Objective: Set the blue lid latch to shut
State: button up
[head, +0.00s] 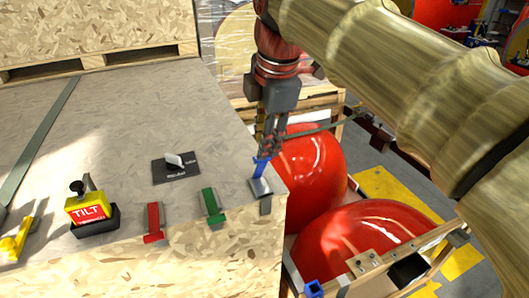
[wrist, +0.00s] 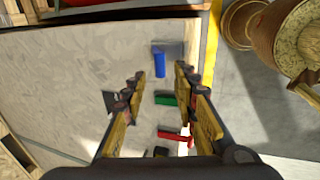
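The blue lid latch (head: 260,168) is at the right front corner of the crate lid (head: 110,130). Its blue lever stands up from a grey metal plate (head: 262,187), pointing away from the front edge. In the wrist view the blue latch (wrist: 159,62) shows between and just beyond the fingertips. My gripper (head: 268,146) points down just above the latch; whether it touches is unclear in the head view. In the wrist view my gripper (wrist: 160,73) is open, with a wide gap and nothing held.
Along the lid's front edge are a green latch (head: 213,205), a red latch (head: 153,222), a yellow latch (head: 18,240) and a yellow-red TILT box (head: 87,208). Red nosecones (head: 312,165) stand to the right.

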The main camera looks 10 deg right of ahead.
aim_at(259, 167)
jog(key=x, duration=0.7)
jog(key=shift+p, duration=0.35)
jog(key=shift+c, duration=0.8)
grip_shut()
